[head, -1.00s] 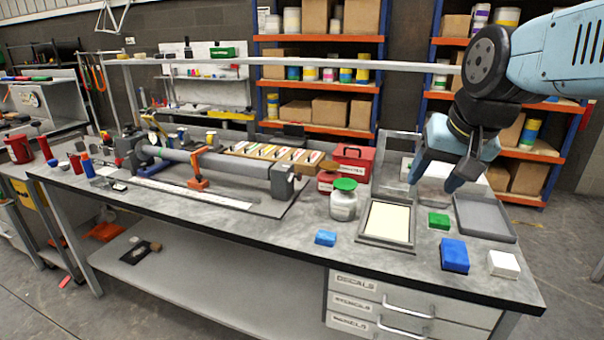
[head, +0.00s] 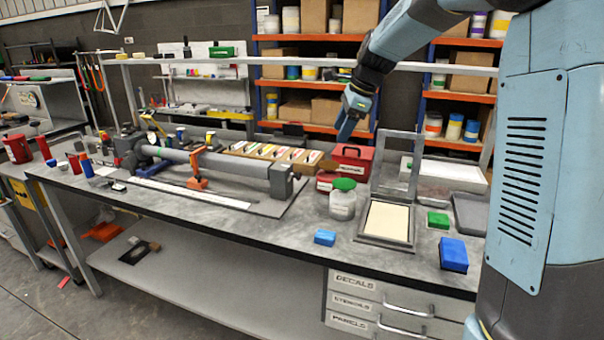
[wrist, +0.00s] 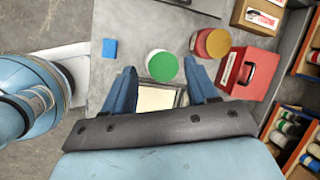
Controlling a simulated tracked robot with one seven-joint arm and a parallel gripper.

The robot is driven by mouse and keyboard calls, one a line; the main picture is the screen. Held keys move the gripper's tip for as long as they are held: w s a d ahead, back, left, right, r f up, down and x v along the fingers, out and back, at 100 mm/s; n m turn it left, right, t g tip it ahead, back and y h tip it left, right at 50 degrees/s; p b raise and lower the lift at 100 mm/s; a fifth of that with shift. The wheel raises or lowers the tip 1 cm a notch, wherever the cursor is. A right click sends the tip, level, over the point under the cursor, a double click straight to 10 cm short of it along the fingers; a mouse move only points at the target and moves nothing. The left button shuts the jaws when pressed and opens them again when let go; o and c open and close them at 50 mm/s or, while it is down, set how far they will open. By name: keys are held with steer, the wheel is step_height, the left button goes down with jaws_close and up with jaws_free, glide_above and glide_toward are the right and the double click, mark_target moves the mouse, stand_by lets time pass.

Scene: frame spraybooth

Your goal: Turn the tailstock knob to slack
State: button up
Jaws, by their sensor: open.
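The long grey tube (head: 235,166) lies in the jig on the bench. The tailstock (head: 281,182) is the dark grey block at its right end. Its knob is too small to tell apart in the head view, and the setting cannot be read. My gripper (head: 345,130) is open and empty, high above the back of the bench, to the right of the tailstock and apart from it. In the wrist view, my gripper's two blue fingers (wrist: 163,86) are spread, with the green-lidded jar (wrist: 161,65) below and between them. The tailstock is not clearly in that view.
Near the tailstock stand the green-lidded jar, a red tin (wrist: 212,42) with a tan lid and a red toolbox (head: 353,160). A hinged screen frame (head: 388,222), a blue block (head: 325,238) and an orange clamp (head: 196,172) are also there. The front bench edge is mostly clear.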

mark_target(300, 173)
steer(key=w+a+f+m, duration=0.5)
steer(key=w+a+f, duration=0.1)
steer(key=w, duration=0.3)
steer(key=shift+g, duration=0.3)
steer(key=x, duration=1.4)
steer(key=shift+s+a+r, duration=0.1)
steer(key=shift+a, duration=0.35)
steer(key=shift+c, duration=0.2)
steer(key=c, duration=0.9)
steer(key=shift+d, duration=0.35)
steer(key=shift+c, duration=0.5)
steer(key=shift+s+a, duration=0.1)
steer(key=shift+a, duration=0.25)
